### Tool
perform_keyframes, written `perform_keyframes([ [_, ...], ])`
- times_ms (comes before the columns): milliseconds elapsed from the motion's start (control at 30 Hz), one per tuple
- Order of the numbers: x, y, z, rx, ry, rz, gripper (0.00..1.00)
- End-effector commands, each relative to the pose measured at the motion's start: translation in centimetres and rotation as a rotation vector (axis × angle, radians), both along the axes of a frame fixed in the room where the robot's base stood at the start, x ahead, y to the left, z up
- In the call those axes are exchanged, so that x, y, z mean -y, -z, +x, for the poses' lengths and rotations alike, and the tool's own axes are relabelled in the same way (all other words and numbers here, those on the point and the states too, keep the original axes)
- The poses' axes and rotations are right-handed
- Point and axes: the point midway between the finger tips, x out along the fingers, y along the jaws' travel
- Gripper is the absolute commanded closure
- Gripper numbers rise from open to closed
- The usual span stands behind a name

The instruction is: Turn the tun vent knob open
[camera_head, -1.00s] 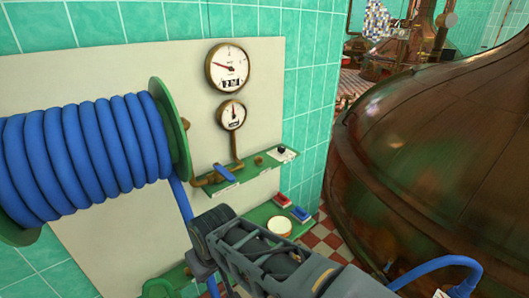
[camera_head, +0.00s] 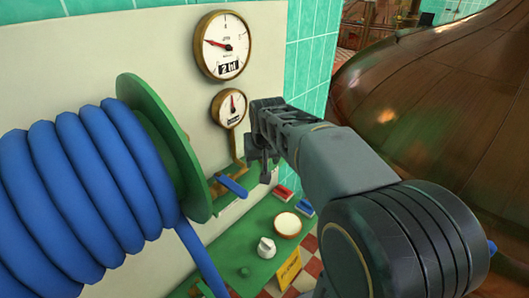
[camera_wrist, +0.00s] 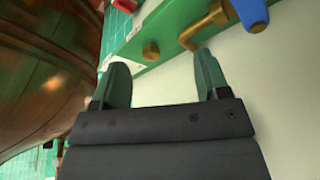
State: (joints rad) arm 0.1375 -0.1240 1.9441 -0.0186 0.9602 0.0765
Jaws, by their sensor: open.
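I cannot tell for sure which part is the tun vent knob; no label is readable. A white knob (camera_head: 266,247) stands on the lower green shelf (camera_head: 225,250). The dark knob seen earlier at the right end of the upper green shelf (camera_wrist: 160,38) is hidden behind my arm. My gripper (camera_head: 262,172) is in front of that upper shelf, right of the blue lever (camera_head: 233,187). In the wrist view my gripper (camera_wrist: 160,65) is open and empty, with a brass bolt (camera_wrist: 151,52) just beyond and between its fingers.
Two gauges, an upper one (camera_head: 222,45) and a lower one (camera_head: 229,107), hang on the pale wall panel. A blue hose reel (camera_head: 90,190) crowds the left. A large copper kettle (camera_head: 440,90) fills the right. A round pale disc (camera_head: 287,225) sits on the lower shelf.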

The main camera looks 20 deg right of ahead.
Motion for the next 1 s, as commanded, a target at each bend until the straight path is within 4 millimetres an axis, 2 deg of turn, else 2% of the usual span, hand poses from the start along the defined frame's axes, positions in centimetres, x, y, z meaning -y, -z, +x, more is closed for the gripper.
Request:
perform_keyframes([
  [33,0.8,-0.6,2.0,0.005,0.03,-0.005,0.31],
  [100,1.9,-1.2,4.1,0.016,0.071,-0.01,0.31],
  [200,3.4,-1.7,6.5,0.025,0.115,-0.015,0.31],
  [367,5.2,-1.3,9.0,0.031,0.151,-0.014,0.31],
  [467,6.1,-0.1,10.1,0.029,0.158,-0.01,0.31],
  [600,6.8,2.4,11.3,0.024,0.158,-0.004,0.31],
  [1000,7.4,9.0,13.7,0.025,0.154,-0.006,0.31],
])
